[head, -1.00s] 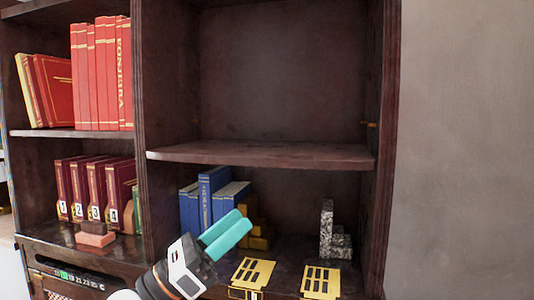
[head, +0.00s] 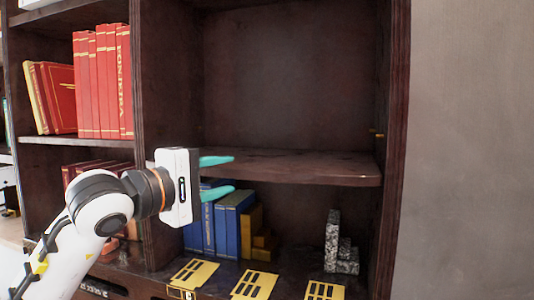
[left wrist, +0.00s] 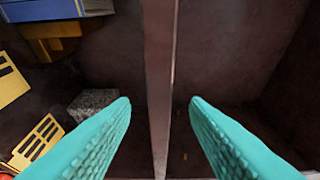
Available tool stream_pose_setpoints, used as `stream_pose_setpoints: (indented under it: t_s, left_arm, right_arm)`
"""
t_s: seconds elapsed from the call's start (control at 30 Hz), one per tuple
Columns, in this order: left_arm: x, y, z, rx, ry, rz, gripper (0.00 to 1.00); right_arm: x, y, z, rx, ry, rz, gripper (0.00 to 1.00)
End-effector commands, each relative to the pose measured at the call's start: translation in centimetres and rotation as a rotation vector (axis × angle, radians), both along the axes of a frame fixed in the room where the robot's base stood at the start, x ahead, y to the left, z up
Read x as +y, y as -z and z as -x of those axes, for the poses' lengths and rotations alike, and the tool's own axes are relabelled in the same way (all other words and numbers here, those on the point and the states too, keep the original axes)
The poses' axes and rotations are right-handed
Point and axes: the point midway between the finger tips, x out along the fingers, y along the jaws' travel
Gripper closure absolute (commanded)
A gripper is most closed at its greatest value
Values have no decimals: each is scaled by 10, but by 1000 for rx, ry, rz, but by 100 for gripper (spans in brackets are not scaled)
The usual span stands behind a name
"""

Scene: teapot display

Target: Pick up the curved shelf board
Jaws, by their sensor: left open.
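The curved shelf board (head: 300,166) is a dark brown board spanning the right bay of the bookcase, with a bowed front edge. My left gripper (head: 218,176) is at the left part of its front edge, with one teal finger above the board's level and one below. In the left wrist view the board's edge (left wrist: 160,90) runs between the two open fingers (left wrist: 160,105), with a gap on each side. The fingers do not appear to touch it. My left gripper is open and empty. My right gripper is not in view.
Blue books (head: 232,222), gold blocks (head: 262,240) and a speckled stepped block (head: 338,245) stand below the board. Yellow slotted plates (head: 254,285) lie at the bottom front. The space above the board is empty.

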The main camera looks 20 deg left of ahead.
Motion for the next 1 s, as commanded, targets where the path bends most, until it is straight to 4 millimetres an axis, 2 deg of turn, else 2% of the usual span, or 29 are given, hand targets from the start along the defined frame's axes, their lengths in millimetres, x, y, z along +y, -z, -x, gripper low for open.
stream_pose_setpoints:
  t_s: [0.23, 0.5, 0.83, 1.0]
  left_arm:
    - [-8, -3, -17, 2, 2, 1, 58]
    - [-22, -2, -50, 3, 4, 3, 58]
    - [-24, 2, -56, 0, 2, 1, 58]
    - [-24, 1, -56, 0, 2, 1, 86]
  right_arm:
    - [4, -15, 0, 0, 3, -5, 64]
    - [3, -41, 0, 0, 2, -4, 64]
    - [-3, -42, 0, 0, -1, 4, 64]
    - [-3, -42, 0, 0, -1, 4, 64]
